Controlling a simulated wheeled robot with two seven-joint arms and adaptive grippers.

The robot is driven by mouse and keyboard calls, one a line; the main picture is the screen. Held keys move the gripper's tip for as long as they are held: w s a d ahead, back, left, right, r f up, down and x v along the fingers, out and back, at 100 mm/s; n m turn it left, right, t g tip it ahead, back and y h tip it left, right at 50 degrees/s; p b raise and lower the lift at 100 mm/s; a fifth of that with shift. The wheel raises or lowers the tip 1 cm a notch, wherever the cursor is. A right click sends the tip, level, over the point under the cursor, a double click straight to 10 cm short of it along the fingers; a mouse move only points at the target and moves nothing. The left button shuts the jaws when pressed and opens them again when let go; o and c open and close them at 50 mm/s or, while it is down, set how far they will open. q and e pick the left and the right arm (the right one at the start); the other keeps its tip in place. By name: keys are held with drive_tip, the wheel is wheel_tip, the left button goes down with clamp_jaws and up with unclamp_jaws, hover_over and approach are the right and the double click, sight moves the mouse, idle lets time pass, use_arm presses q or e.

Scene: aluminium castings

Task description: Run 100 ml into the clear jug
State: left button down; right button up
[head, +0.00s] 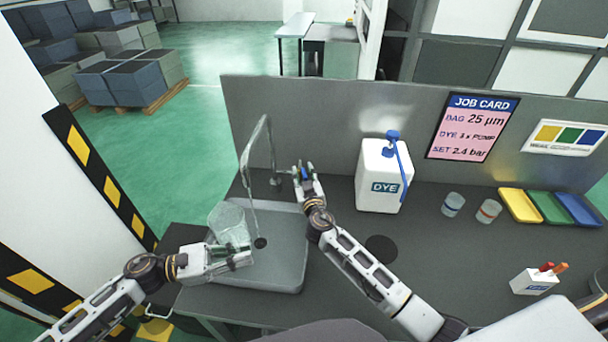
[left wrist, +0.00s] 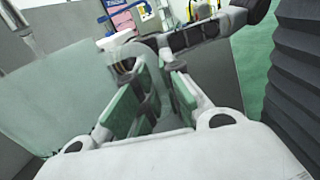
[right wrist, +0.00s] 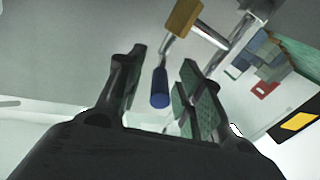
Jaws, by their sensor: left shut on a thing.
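The clear jug (head: 229,224) is over the left part of the sink, slightly tilted, beside the tap's spout. My left gripper (head: 243,259) is shut on it; the exact grip is hard to see. In the left wrist view, a translucent wall (left wrist: 60,110) fills the left. The metal tap (head: 265,135) arches above the sink. A thin pale line drops from its spout towards the drain; I cannot tell whether it is water. My right gripper (head: 304,172) is at the tap's blue lever (right wrist: 160,88), which lies between its open fingers in the right wrist view.
The grey sink (head: 285,275) has a dark drain (head: 260,243). Right of it stand a white dye container (head: 380,175) with a blue pump, two small cups (head: 453,204), coloured trays (head: 520,205) and a white holder (head: 534,281). A partition (head: 320,110) closes the back.

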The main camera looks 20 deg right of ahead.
drive_tip(key=shift+c, duration=0.2)
clamp_jaws()
drive_tip(key=shift+d+f+n+y, duration=0.1)
drive_tip(key=shift+d+n+y, duration=0.2)
drive_tip(key=shift+n+y, duration=0.1)
drive_tip(key=shift+w+d+n+g+y, duration=0.15)
drive_tip(key=shift+d+n+g+y, duration=0.35)
drive_tip(key=shift+n+y, duration=0.8)
drive_tip(key=shift+w+d+n+g+y, duration=0.1)
drive_tip(key=shift+d+n+g+y, duration=0.2)
drive_tip(key=shift+d+n+y, duration=1)
drive_tip(key=shift+w+n+g+y, duration=0.15)
drive_tip(key=shift+n+g+y, duration=0.3)
drive_tip(key=shift+y, duration=1.65)
drive_tip(key=shift+d+y, duration=0.1)
drive_tip(key=shift+y, duration=0.2)
drive_tip(key=shift+o, duration=0.2)
unclamp_jaws()
drive_tip(key=shift+w, duration=0.1)
drive_tip(key=shift+d, duration=0.1)
